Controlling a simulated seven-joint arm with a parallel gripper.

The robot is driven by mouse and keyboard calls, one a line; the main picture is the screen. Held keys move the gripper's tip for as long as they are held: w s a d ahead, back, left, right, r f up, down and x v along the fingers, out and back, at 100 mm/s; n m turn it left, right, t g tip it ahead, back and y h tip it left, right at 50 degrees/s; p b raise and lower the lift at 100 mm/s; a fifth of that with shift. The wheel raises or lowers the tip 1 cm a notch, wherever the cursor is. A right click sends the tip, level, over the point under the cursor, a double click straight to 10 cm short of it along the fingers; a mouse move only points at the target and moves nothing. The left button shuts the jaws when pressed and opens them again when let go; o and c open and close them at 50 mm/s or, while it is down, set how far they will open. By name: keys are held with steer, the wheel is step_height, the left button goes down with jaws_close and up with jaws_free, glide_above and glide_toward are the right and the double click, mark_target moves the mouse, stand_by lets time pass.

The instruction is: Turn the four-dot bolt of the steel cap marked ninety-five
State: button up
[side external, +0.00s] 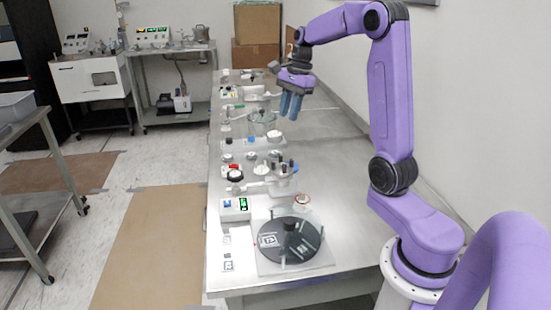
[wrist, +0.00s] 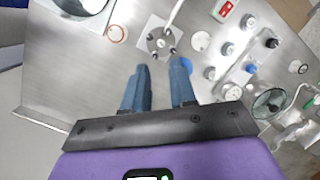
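The steel cap (wrist: 160,43) shows in the wrist view as a round metal flange with dark bolts around its rim and a pale rod reaching up from it. It also shows in the side view (side external: 284,169) as a small disc with upright dark bolts. The dots on the bolts and the cap's number are too small to read. My gripper (wrist: 160,67) has two blue fingers spread apart with nothing between them. In the wrist view the fingertips appear just below the cap. In the side view my gripper (side external: 291,117) hangs well above the bench, farther back than the cap.
A dark round plate (side external: 290,240) lies at the bench's near end. A display box (side external: 236,208) and an orange-ringed fitting (side external: 302,199) lie near the cap. Several small knobbed parts (side external: 234,174) and a glass vessel (side external: 262,123) stand along the bench (side external: 335,150). Its right side is mostly clear.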

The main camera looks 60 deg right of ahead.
steer(key=s+m+t, duration=0.1)
steer(key=s+m, duration=0.1)
steer(key=m, duration=0.4)
steer(key=m+t, duration=0.2)
steer(key=m, duration=0.3)
glide_toward(274, 161)
steer(key=x, duration=0.8)
steer(key=shift+w+f, duration=0.15)
steer(key=shift+f, duration=0.15)
jaws_close()
